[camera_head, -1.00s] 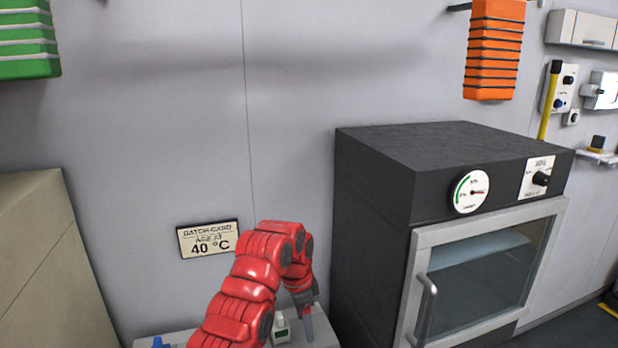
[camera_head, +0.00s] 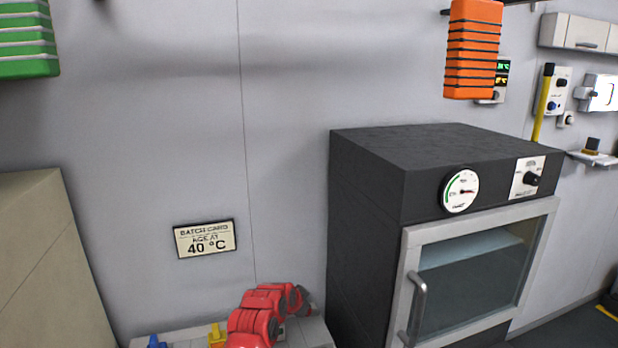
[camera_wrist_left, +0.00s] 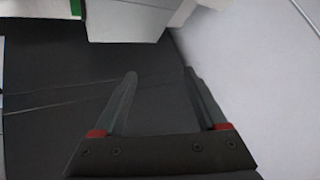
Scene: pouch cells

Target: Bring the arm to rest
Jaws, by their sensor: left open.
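My red arm (camera_head: 262,318) shows at the bottom of the head view, low in front of the wall and left of the dark oven. Dark floor lies beyond the fingers. My right gripper is in neither view.
The dark oven (camera_head: 365,200) has a shut glass door with a handle (camera_head: 417,310). A batch card reading 40 °C (camera_head: 205,239) is on the wall. A yellow item (camera_head: 217,335) and a blue item (camera_head: 156,341) sit on the light surface (camera_head: 315,335) below. A beige cabinet (camera_head: 45,260) stands at left.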

